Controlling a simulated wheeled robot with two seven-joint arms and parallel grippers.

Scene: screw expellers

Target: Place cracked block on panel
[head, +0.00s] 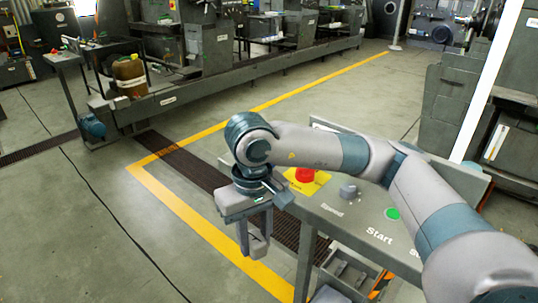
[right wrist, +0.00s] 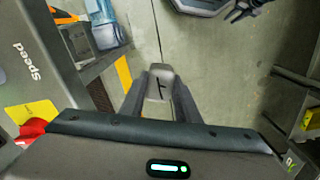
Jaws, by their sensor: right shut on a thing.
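My right gripper (head: 256,236) hangs beside the left end of the panel, over the floor. In the right wrist view my right gripper (right wrist: 160,100) is shut on a small grey block (right wrist: 157,82) with a dark crack mark on its face. In the head view the fingers largely hide the block. The panel (head: 335,222) is a grey sloped console with a red button (head: 305,175) on a yellow plate, a "Speed" knob (head: 348,191) and a green "Start" button (head: 392,214). My forearm crosses above the panel and hides part of it. My left gripper is not seen.
Below the panel is a shelf with boxes, and bins (right wrist: 105,35) show there in the right wrist view. Large grey machines (head: 215,60) stand at the back. The floor left of the panel is open, with a yellow line (head: 195,222) and a dark grate.

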